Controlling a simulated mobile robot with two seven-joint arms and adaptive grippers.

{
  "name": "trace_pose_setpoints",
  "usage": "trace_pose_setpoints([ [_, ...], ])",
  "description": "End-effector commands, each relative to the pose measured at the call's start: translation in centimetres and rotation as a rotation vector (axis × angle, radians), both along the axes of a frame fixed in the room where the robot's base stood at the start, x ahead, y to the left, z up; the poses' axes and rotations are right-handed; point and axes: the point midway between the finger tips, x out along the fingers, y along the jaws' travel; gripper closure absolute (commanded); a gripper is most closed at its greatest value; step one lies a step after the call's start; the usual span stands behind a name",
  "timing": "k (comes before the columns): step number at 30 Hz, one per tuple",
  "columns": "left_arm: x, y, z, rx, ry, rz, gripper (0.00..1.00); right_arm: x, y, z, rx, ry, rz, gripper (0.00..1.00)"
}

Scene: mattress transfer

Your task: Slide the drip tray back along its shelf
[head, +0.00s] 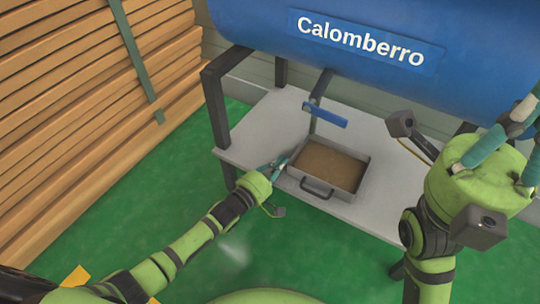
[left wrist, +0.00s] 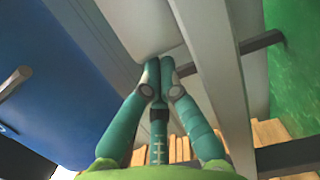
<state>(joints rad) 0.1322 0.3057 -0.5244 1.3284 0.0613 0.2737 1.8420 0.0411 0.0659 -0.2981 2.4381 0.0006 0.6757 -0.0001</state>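The drip tray (head: 350,190) is a grey, shallow rectangular tray with a brown fill and a front handle (head: 316,189). It sits on the pale grey shelf (head: 245,147) under the blue tank. My left gripper (head: 282,162) is at the tray's left side, low over the shelf. In the left wrist view, my left gripper's fingertips (left wrist: 160,68) meet with nothing seen between them. They point at a pale surface, probably the tray's side; I cannot tell if they touch it. My right gripper (head: 520,125) is raised at the right edge, with its fingertips cut off by the frame.
The blue tank (head: 450,30) labelled Calomberro overhangs the shelf. A valve with a blue lever (head: 325,115) hangs above the tray. Dark legs (head: 218,120) stand at the shelf's left end. Stacked planks (head: 80,100) fill the left. Green floor lies in front.

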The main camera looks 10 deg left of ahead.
Motion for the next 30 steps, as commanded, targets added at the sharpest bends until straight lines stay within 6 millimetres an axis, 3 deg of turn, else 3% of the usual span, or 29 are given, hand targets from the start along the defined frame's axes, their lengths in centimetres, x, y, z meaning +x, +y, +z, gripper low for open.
trace_pose_setpoints([
  [1, -0.5, -1.8, 0.6, -0.008, 0.003, -0.002, 1.00, 0.2, 0.0, 0.2, 0.001, 0.023, 0.002, 1.00],
  [9, -2.5, -9.8, 0.2, -0.009, 0.004, -0.002, 1.00, 0.2, -0.2, -0.8, 0.007, 0.063, 0.005, 1.00],
  [15, -3.6, -14.1, -0.1, -0.004, 0.002, -0.001, 1.00, 0.2, -0.2, -1.0, 0.007, 0.063, 0.005, 1.00],
  [20, -3.9, -15.4, 0.0, -0.002, 0.000, 0.000, 1.00, 0.2, -0.1, -0.9, 0.007, 0.060, 0.005, 1.00],
  [30, -3.9, -15.4, 0.0, 0.000, -0.001, 0.000, 1.00, 0.2, -0.1, -0.9, 0.006, 0.061, 0.006, 1.00],
])
